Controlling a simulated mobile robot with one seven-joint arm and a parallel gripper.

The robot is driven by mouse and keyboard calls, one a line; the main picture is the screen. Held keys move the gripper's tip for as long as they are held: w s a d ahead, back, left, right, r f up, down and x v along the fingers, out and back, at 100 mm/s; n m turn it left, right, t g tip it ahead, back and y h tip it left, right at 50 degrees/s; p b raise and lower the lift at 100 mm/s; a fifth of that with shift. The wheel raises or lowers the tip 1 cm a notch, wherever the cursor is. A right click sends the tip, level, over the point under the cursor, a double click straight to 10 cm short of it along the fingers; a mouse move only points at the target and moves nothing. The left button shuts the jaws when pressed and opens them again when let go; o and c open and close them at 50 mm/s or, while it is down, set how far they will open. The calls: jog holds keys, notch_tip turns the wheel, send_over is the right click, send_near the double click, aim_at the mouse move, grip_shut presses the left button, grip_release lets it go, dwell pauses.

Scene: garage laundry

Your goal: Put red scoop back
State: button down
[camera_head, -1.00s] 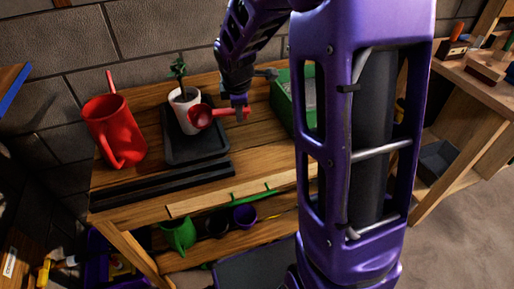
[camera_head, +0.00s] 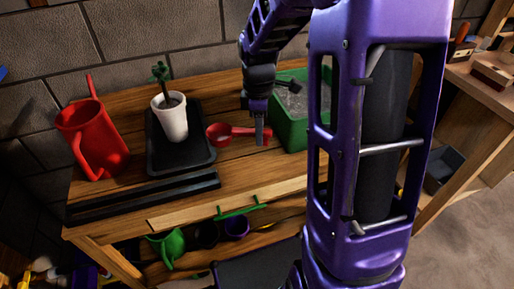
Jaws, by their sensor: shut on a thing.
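The red scoop (camera_head: 219,132) is held by its handle, with its bowl pointing left. My gripper (camera_head: 261,138) is shut on the end of the handle, between the potted plant and the green bin. The scoop appears just above the wooden bench, at the right edge of the black tray; its exact height is hard to tell. The white pot (camera_head: 172,120) with a small green plant stands upright on the black tray (camera_head: 188,156). The green bin (camera_head: 289,133), holding grey granular material, is right of my gripper and partly hidden by my arm.
A red watering can (camera_head: 92,142) stands at the bench's left. Dark strips (camera_head: 145,198) lie along the front. Below, a shelf holds a green watering can (camera_head: 168,246) and a purple pot (camera_head: 237,228). My arm hides the bench's right part.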

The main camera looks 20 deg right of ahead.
jog(key=shift+f+b, duration=0.4)
jog(key=shift+f, duration=1.8)
jog(key=shift+f, duration=0.2)
jog(key=c, duration=0.7)
grip_release()
notch_tip(320, 180, up, 12)
jog(key=shift+w+a+r+p, duration=0.1)
jog(key=shift+r+p, duration=0.15)
jog(key=shift+p, duration=0.95)
